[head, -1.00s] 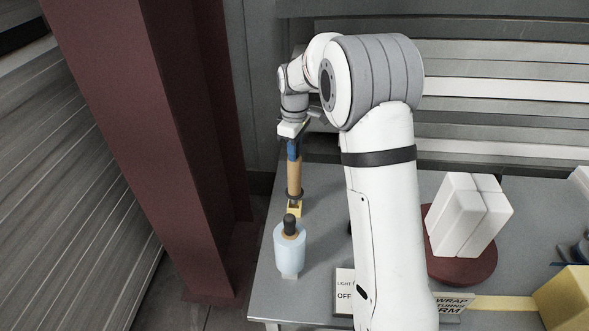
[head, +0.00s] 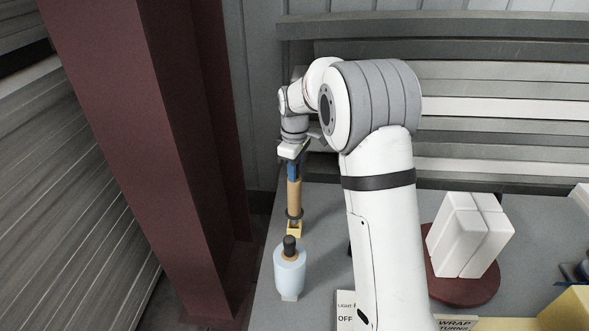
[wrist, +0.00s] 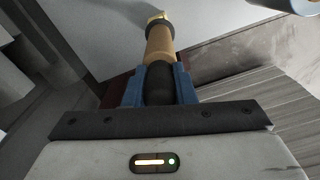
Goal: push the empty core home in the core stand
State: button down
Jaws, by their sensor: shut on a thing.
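The empty core (head: 294,196) is a tan tube standing upright near the bench's left side. My gripper (head: 293,172) is above it, its blue fingers shut on the core's dark upper end. In the wrist view my gripper (wrist: 158,88) has a blue finger on each side of that dark end, and the tan core (wrist: 160,42) runs away from it. At the core's lower end is a dark ring (wrist: 159,25) with a small yellow piece (wrist: 158,16) beyond it, seemingly the core stand (head: 294,230). I cannot tell whether the core is fully seated.
A pale blue film roll (head: 290,273) with a black top stands just in front of the core. A dark red turntable (head: 466,288) carries white blocks (head: 468,236) at right. A dark red column (head: 150,150) rises left of the bench.

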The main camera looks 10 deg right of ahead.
jog(key=shift+f+b, duration=1.5)
jog(key=shift+f, duration=0.8)
jog(key=c, duration=1.1)
grip_release()
jog(key=shift+r+b, duration=0.55)
jog(key=shift+r, duration=3.35)
jog(key=s+d+r+m+t, duration=0.1)
jog(key=s+d+r+m, duration=0.15)
jog(key=s, duration=0.55)
jog(key=s+d+r+m+t, duration=0.1)
jog(key=s+d+m, duration=0.15)
jog(key=s, duration=0.55)
jog(key=s+d+r+m, duration=0.2)
jog(key=s+m, duration=0.2)
jog(key=s, duration=0.4)
jog(key=s+f+m, duration=0.1)
jog(key=s, duration=0.2)
jog(key=s+f+m, duration=0.1)
jog(key=s, duration=0.2)
jog(key=s+f+m+t, duration=0.1)
jog(key=s, duration=0.2)
jog(key=shift+d+f, duration=0.35)
jog(key=shift+d, duration=0.05)
